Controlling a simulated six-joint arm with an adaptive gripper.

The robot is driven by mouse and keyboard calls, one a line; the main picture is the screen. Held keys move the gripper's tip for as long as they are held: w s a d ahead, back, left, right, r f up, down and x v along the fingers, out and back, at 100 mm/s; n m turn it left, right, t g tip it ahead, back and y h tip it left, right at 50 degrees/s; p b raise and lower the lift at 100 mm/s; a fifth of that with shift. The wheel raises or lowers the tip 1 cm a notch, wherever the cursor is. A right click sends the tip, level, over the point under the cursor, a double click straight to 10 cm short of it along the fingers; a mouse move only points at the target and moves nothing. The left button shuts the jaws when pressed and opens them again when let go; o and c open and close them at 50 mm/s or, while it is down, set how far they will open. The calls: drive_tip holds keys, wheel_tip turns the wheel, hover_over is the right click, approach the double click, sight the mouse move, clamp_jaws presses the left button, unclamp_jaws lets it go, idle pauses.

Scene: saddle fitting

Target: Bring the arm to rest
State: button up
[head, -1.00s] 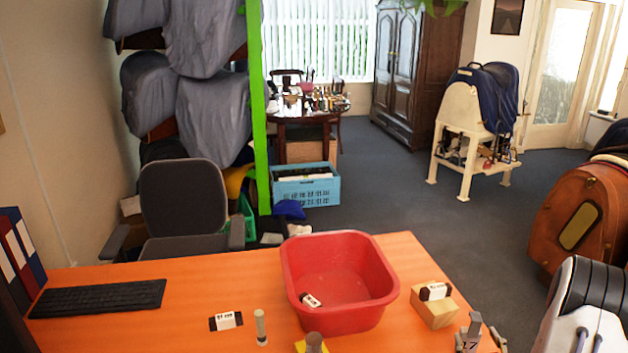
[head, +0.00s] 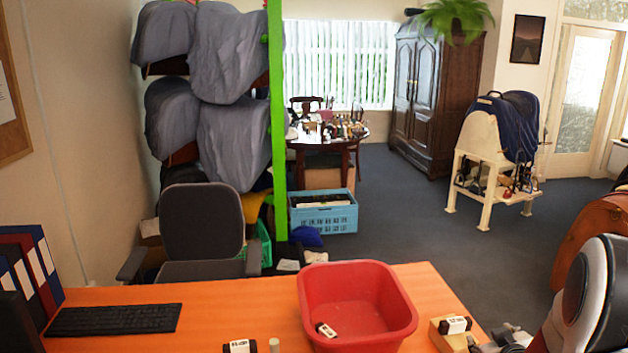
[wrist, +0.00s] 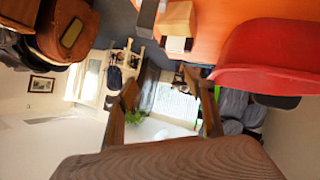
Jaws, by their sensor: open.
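My gripper shows at the bottom right of the head view (head: 505,340), partly cut off by the frame edge, beside the wooden block at the orange desk's right end. In the wrist view my gripper (wrist: 167,90) has two brown fingers spread apart, with nothing between them. The room shows through the gap. My grey and black arm link is at the right edge of the head view.
The orange desk (head: 240,312) holds a red tub (head: 355,295) with a small white-labelled item (head: 326,330) inside. A wooden block (head: 440,335) bears another labelled item (head: 456,325). A keyboard (head: 115,319) and binders (head: 40,265) are left. A chair (head: 200,225) stands behind.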

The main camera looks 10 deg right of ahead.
drive_tip(key=s+a+r+g, duration=0.1)
drive_tip(key=s+a+r, duration=0.25)
drive_tip(key=a, duration=0.25)
drive_tip(key=s+a+r+g+y, duration=0.1)
drive_tip(key=s+a+r, duration=0.1)
drive_tip(key=a+r, duration=0.25)
drive_tip(key=s+a+r+g, duration=0.1)
drive_tip(key=s+a+r, duration=0.25)
drive_tip(key=a, duration=0.25)
drive_tip(key=s+a+r+g+y, duration=0.2)
drive_tip(key=s+a+y, duration=0.1)
drive_tip(key=s+a, duration=1.3)
drive_tip(key=s, duration=0.3)
drive_tip(key=shift+s+y, duration=0.3)
drive_tip(key=shift+y, duration=0.1)
